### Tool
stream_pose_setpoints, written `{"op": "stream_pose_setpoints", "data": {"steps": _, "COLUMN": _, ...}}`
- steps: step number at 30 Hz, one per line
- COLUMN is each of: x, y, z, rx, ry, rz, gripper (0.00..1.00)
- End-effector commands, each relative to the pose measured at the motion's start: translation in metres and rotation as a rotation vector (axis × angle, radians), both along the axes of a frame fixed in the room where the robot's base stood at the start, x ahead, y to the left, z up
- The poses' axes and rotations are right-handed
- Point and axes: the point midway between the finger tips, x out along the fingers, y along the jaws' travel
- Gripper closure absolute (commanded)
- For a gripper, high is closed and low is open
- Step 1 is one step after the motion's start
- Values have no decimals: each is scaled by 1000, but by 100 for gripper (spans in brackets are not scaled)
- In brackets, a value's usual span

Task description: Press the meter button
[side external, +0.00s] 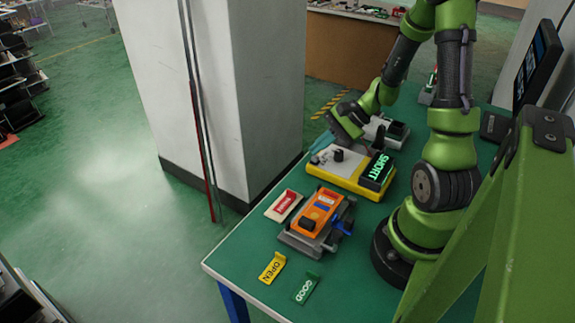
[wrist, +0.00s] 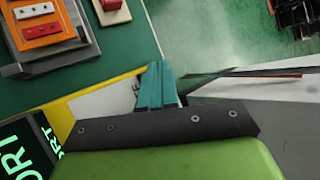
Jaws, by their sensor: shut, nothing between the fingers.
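The meter (side external: 345,183) is a yellow-edged box with a pale top and a dark display (side external: 378,170) reading "SHORT" in green. A dark knob (side external: 338,155) stands on its top; I cannot tell whether this is the button. My gripper (side external: 320,146) has teal fingers, shut and empty, pointing down at the meter's far left end. I cannot tell whether they touch it. In the wrist view the fingers (wrist: 156,84) lie over the meter's pale top (wrist: 105,103), beside its yellow edge. The gripper body hides much of the meter there.
A pale pillar (side external: 215,90) stands beyond the table's left edge.

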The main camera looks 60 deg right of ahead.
Motion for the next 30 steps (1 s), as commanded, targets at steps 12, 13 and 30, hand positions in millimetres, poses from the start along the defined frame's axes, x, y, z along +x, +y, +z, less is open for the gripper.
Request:
{"op": "stream_pose_setpoints", "data": {"steps": 12, "x": 0, "y": 0, "z": -5, "rx": 1, "ry": 0, "rz": 1, "gripper": 100}}
{"op": "stream_pose_setpoints", "data": {"steps": 13, "x": 0, "y": 0, "z": -5, "rx": 0, "ry": 0, "rz": 0, "gripper": 100}}
{"op": "stream_pose_setpoints", "data": {"steps": 30, "x": 0, "y": 0, "z": -9, "rx": 0, "ry": 0, "rz": 0, "gripper": 100}}
